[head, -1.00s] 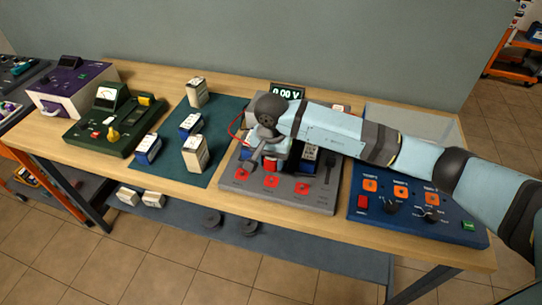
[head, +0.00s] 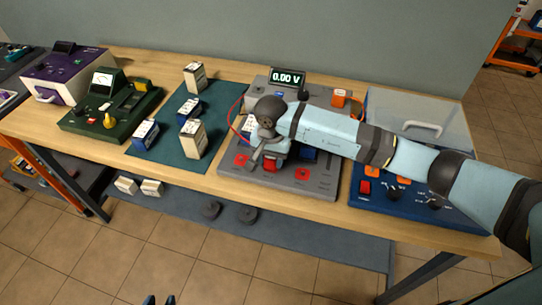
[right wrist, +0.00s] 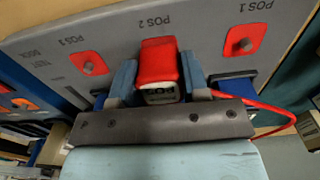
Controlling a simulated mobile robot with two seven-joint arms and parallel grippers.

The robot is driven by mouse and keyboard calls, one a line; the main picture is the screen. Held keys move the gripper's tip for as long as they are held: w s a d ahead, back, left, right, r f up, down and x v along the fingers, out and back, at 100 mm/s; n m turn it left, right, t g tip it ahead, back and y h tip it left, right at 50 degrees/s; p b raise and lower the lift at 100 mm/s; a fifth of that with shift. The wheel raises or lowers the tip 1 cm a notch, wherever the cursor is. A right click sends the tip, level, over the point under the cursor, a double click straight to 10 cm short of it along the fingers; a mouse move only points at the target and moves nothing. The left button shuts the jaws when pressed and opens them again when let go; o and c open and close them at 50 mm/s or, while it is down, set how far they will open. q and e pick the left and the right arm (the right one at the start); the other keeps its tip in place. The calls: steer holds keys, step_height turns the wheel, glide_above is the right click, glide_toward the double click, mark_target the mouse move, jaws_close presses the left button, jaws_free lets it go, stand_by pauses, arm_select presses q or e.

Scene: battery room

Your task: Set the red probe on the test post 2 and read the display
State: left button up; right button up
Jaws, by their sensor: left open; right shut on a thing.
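My right gripper (right wrist: 160,82) is shut on the red probe (right wrist: 158,62); its two blue fingers sit on either side. In the head view the probe (head: 271,164) is over the middle of the grey test board's front row (head: 230,178), between two red pads. In the right wrist view it lies in line with the "POS 2" label and hides that pad and test post 2; I cannot tell whether they touch. The display (head: 288,77) reads 0.00 V. My left gripper (head: 160,300) is open and empty at the bottom edge, only its tips showing.
Red pads with bare posts lie left (right wrist: 89,64) and right (right wrist: 240,43) of the probe in the right wrist view. A red cable (head: 233,110) loops beside the board. The blue panel (head: 372,206) is right, the green mat (head: 168,157) with several batteries left.

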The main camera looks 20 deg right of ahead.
steer(key=shift+b, duration=0.65)
stand_by(0.9)
steer(key=shift+f+b, duration=0.6)
steer(key=shift+f, duration=0.05)
stand_by(0.3)
steer(key=o, duration=0.7)
steer(key=shift+o, duration=0.2)
steer(key=shift+r+p, duration=2.15)
steer(key=shift+r, duration=3.4)
